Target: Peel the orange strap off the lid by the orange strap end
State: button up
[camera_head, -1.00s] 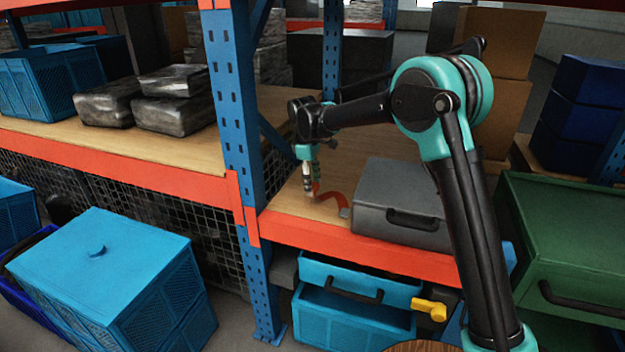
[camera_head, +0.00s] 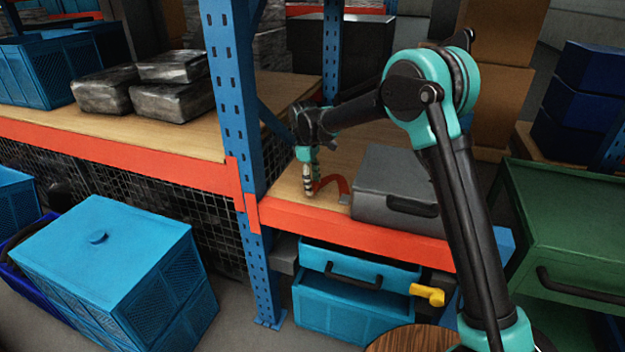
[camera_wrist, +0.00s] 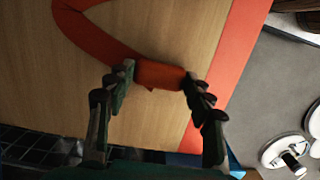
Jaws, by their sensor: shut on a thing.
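The orange strap (camera_head: 333,183) shows in the head view as a bent band above the wooden shelf, left of the grey case (camera_head: 400,178) with a dark handle. Its right end meets a small grey tab beside the case. My gripper (camera_head: 308,188) is low over the shelf at the strap's left end. In the wrist view, my gripper (camera_wrist: 157,82) is shut on the orange strap end (camera_wrist: 160,75), with a finger on each side. The rest of the strap (camera_wrist: 88,35) curves to the upper left and leaves the frame. I cannot make out a separate lid under the strap.
A blue upright post (camera_head: 232,130) stands left of my gripper. The orange shelf beam (camera_head: 350,227) runs along the front edge. Below are blue drawers (camera_head: 350,300) and a yellow handle (camera_head: 428,294). Bare shelf board surrounds the strap.

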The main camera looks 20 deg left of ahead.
jog(key=shift+f, duration=0.1)
jog(key=o, duration=1.1)
jog(key=shift+o, duration=0.7)
jog(key=shift+r, duration=4.25)
